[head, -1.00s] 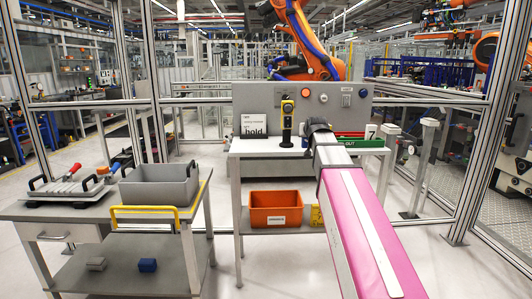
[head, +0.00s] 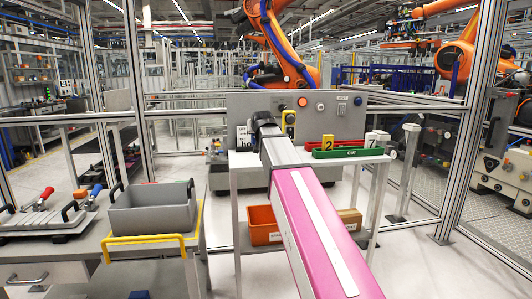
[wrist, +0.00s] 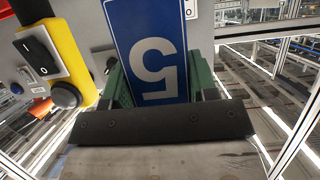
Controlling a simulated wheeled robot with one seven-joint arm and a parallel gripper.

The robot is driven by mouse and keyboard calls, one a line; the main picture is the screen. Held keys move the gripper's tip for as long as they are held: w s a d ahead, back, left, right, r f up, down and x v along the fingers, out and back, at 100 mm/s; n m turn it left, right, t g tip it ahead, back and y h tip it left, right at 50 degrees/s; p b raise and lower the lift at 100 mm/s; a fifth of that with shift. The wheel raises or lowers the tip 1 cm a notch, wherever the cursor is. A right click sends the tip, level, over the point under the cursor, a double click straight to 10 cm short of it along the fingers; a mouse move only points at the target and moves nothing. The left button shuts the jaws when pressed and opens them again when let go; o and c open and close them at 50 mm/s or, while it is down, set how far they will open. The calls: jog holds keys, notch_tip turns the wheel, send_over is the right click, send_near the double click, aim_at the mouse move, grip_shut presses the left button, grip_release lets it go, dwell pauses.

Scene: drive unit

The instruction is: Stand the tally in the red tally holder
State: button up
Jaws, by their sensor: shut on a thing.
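My gripper (wrist: 160,100) is shut on a blue tally (wrist: 150,45) with a white 5, which appears upside down in the wrist view. Green finger parts flank the tally, and a dark bar hides its lower end. In the head view my gripper (head: 262,122) is over the left part of the bench, and the tally is hidden there. The red tally holder (head: 309,147) shows as a low red strip on the bench, right of my gripper and behind a green holder (head: 348,153) marked OUT. My arm may cover part of it.
A yellow tally 2 (head: 327,142) and a white tally 7 (head: 371,139) stand near the holders. A grey bin (head: 150,208) sits on the left cart.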

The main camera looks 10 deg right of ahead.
jog(key=shift+w+d+f, duration=1)
jog(key=shift+d+f, duration=0.25)
jog(key=shift+f, duration=0.4)
jog(key=shift+w+d+f, duration=1.05)
jog(key=shift+d+f, duration=0.15)
jog(key=shift+f, duration=0.4)
jog(key=shift+w+d+f, duration=1)
jog(key=shift+d+f, duration=0.25)
jog(key=shift+f, duration=0.4)
jog(key=o, duration=0.9)
jog(key=shift+f, duration=0.15)
jog(key=shift+o, duration=0.2)
